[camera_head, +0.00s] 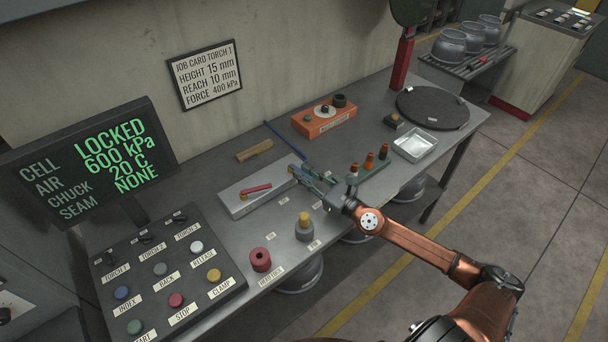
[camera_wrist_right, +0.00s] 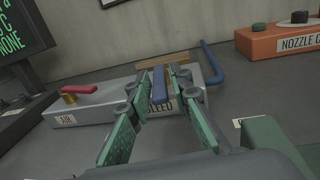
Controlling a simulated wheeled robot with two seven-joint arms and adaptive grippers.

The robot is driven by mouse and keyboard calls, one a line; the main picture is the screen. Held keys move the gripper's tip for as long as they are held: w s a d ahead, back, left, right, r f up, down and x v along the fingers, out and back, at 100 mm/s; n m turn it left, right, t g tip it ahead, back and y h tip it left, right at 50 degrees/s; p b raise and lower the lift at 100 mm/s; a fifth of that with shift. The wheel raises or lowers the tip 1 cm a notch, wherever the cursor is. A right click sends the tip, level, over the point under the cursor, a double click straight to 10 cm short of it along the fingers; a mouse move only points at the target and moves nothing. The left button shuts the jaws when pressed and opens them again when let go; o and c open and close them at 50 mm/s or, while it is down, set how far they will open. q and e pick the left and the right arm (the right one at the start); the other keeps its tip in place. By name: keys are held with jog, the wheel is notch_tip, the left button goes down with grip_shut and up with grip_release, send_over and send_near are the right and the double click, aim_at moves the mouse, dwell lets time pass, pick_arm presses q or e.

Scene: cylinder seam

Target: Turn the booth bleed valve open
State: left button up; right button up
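The bleed valve has a blue lever (camera_wrist_right: 160,86) on a long grey block (camera_wrist_right: 105,104), above a label reading BLEED. In the head view the block (camera_head: 236,205) lies on the bench, and my gripper partly covers its right end. My right gripper (camera_head: 306,176) is at that end. In the wrist view my right gripper (camera_wrist_right: 165,100) has its green-padded fingers apart, one on each side of the blue lever, with gaps visible. The lever points roughly along the fingers. My left gripper is in neither view.
A red AIR lever (camera_wrist_right: 80,90) sits on the same block. A blue bent rod (camera_wrist_right: 213,66) and a wooden piece (camera_head: 254,150) lie behind. Coloured-tip torches (camera_head: 369,162) stand right of my gripper. The display (camera_head: 90,160) reads LOCKED, 600 kPa. A button panel (camera_head: 165,270) is front left.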

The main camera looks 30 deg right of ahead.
jog(key=shift+o, duration=1)
jog(key=shift+s, duration=0.3)
jog(key=v, duration=1.1)
jog(key=shift+s+d, duration=0.1)
jog(key=shift+s, duration=0.05)
jog(key=shift+c, duration=0.3)
